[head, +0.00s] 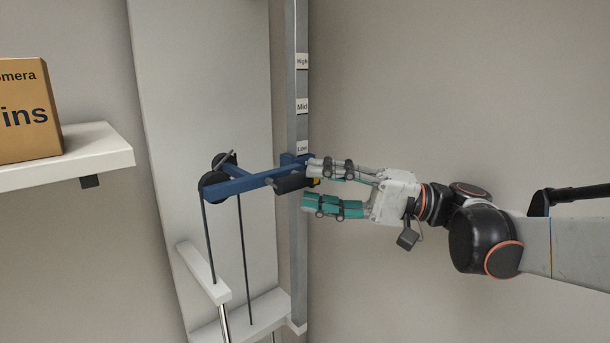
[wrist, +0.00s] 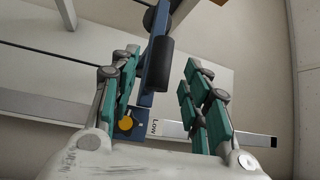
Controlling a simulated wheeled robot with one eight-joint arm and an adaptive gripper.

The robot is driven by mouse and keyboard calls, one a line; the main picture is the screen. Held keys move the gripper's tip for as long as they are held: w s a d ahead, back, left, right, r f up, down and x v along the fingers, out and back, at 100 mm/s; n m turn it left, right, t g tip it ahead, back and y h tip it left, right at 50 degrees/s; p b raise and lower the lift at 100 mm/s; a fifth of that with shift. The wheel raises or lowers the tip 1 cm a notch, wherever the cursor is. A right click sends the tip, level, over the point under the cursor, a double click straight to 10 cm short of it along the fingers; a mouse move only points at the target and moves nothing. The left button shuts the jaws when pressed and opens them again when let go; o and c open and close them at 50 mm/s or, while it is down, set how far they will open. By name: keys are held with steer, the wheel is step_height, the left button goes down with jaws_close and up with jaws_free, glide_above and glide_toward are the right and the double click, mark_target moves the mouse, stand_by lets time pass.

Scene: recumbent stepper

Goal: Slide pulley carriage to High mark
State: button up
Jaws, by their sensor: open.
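The blue pulley carriage (head: 240,181) sits on the grey upright rail (head: 300,235), just below the Low label (head: 302,148). The Mid label (head: 302,106) and High label (head: 302,61) are above it on the rail. The carriage's arm reaches left to black pulleys and has a dark cylindrical grip (head: 288,183). My gripper (head: 308,186) is open at the carriage's right end. In the wrist view, the blue carriage (wrist: 157,62), dark grip (wrist: 159,64) and a yellow knob (wrist: 125,123) show between or beyond my spread fingers (wrist: 158,95). I cannot tell whether any finger touches them.
Black cords (head: 244,260) hang from the pulleys towards a white bracket (head: 205,272) and base. A white shelf (head: 85,158) with an orange box (head: 25,110) is at the left. The wall to the right of the rail is clear.

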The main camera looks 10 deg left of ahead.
mark_target(305, 185)
steer(key=a, duration=0.5)
steer(key=shift+s+r+p, duration=0.25)
steer(key=shift+r+p, duration=0.1)
steer(key=shift+p, duration=0.05)
